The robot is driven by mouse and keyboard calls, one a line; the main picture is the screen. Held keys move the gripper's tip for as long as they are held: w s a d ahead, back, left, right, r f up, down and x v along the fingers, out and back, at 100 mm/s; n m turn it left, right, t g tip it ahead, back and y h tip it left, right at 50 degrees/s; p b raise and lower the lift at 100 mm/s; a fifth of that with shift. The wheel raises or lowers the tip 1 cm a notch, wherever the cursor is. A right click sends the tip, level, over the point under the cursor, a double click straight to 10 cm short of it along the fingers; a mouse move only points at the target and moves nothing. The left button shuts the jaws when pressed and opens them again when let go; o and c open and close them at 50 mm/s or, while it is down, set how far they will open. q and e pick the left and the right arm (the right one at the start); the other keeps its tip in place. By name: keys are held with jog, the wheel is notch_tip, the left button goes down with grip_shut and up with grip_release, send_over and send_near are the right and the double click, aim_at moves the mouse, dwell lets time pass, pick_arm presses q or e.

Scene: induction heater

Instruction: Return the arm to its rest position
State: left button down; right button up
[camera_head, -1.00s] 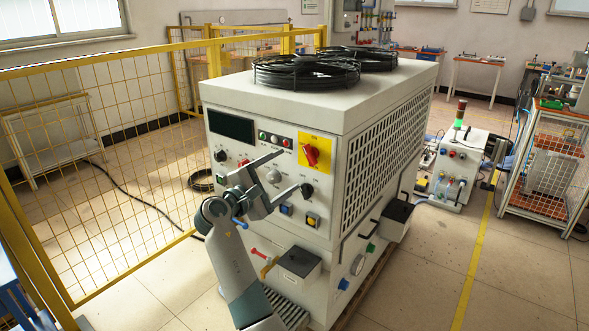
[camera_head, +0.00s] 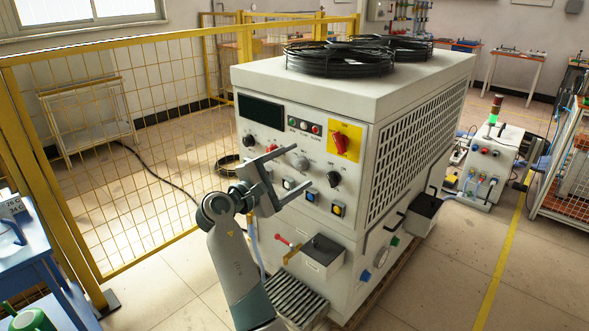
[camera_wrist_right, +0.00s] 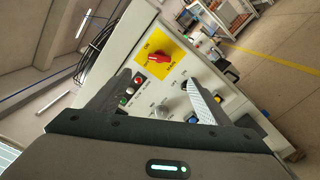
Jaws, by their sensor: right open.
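My right gripper (camera_head: 287,176) is open and empty in the head view, in front of the control panel of the induction heater. In the right wrist view its two fingers (camera_wrist_right: 158,98) point toward the panel, with nothing between them. The induction heater (camera_head: 400,170) is a large white cabinet with a slatted side. Its panel carries a red rotary switch on a yellow plate (camera_head: 344,143), which also shows in the wrist view (camera_wrist_right: 158,58). Knobs, lamps and a dark display (camera_head: 261,111) are on the panel too. My left gripper is not in view.
Black fans (camera_head: 340,60) sit on the cabinet top. A yellow mesh fence (camera_head: 130,190) stands to the left. A blue table (camera_head: 30,250) is at the lower left. A smaller machine with a beacon (camera_head: 490,155) stands at the right.

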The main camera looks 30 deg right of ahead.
dwell(0.3)
